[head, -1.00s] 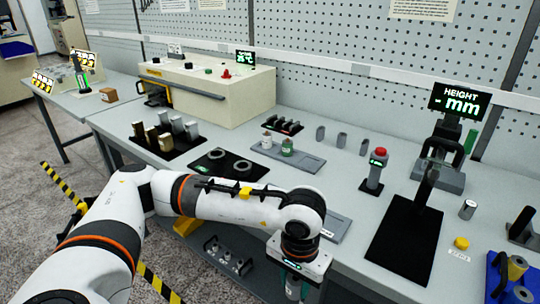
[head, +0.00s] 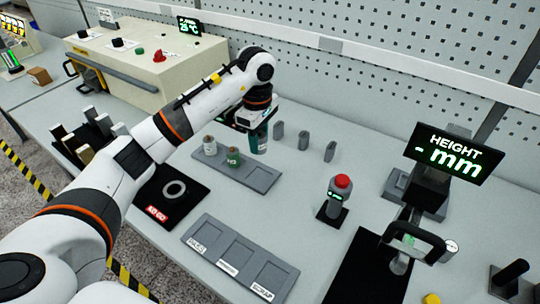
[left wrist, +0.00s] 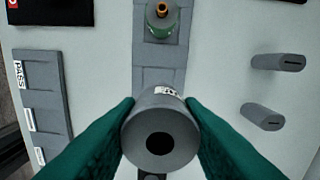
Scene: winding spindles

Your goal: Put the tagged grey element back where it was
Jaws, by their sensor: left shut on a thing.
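The tagged grey element (left wrist: 160,135) is a grey cylinder with a dark round hole in its end and a white label on its side. My left gripper (left wrist: 160,130) is shut on it, with a green finger on each side. I cannot tell whether the element touches the tray. Several grey upright pieces (head: 303,140) stand on the bench just right of the gripper. My right gripper is not in view.
A black mat with a ring (head: 175,190), a labelled three-pocket tray (head: 240,255) and a red-button post (head: 340,195) stand nearer. The pegboard wall rises behind.

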